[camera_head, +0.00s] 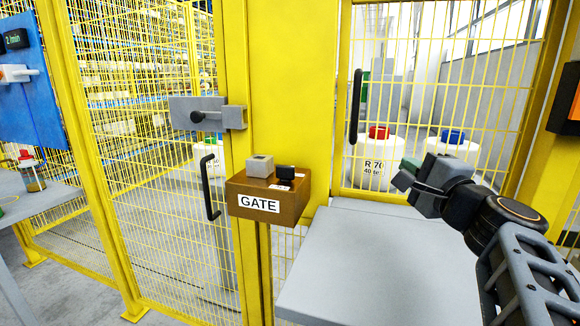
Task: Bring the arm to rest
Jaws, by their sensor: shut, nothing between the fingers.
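My gripper (408,176) is at the right of the head view, at the end of my dark arm, which reaches in from the lower right. It is shut and empty. It hangs above a bare grey tabletop (350,265), apart from it, in front of the yellow mesh panel on the right.
A brown box labelled GATE (268,197) sticks out from the yellow post, left of my gripper. A grey latch (207,114) and a black handle (209,187) are on the left mesh gate. A grey bench (45,195) is far left.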

